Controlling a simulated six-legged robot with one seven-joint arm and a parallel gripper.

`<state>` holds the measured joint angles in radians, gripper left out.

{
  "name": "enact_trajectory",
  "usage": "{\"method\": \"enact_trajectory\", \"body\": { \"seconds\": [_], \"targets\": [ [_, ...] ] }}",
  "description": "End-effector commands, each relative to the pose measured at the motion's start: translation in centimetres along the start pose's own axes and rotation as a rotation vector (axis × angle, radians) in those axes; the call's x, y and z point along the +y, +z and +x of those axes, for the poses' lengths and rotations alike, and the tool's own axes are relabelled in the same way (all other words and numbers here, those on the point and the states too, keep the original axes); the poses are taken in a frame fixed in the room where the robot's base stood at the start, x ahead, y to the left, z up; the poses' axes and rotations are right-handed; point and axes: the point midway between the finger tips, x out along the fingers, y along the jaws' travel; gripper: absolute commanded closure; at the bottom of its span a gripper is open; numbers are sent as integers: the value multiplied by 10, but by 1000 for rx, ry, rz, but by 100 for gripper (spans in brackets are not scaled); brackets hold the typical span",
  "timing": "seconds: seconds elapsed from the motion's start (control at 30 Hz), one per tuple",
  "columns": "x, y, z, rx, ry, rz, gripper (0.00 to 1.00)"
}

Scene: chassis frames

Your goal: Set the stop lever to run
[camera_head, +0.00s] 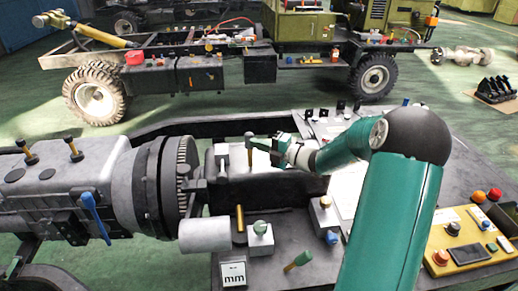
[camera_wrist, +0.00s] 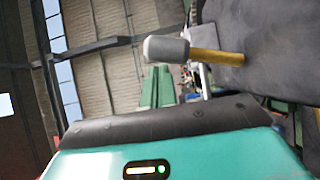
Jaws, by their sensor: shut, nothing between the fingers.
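My gripper (camera_head: 258,144) is at the end of my teal arm, over the dark engine block in the middle of the head view. Its fingers look shut. A lever with a yellow stem and a grey knob (camera_head: 249,149) stands on the block right by the fingertips; whether they touch it I cannot tell. In the wrist view a grey-knobbed lever (camera_wrist: 166,49) with a yellow stem sticks out sideways from a dark face, beyond the black edge of my gripper body (camera_wrist: 170,122). No label reads "stop" or "run", so which lever is the stop lever I cannot tell.
A blue lever (camera_head: 95,217) hangs on the grey gearbox (camera_head: 60,190) at left. A green-knobbed box (camera_head: 261,238), a green handle (camera_head: 298,261) and a yellow button panel (camera_head: 460,246) are at the front.

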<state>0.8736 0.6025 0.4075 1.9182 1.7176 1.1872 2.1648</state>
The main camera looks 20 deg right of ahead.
Motion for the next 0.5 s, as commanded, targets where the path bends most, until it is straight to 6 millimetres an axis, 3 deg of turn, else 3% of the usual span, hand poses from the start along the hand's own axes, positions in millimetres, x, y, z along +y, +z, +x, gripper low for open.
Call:
{"method": "enact_trajectory", "body": {
  "seconds": [0.5],
  "targets": [
    [2,7,4,-4,2,-3,100]
  ]
}}
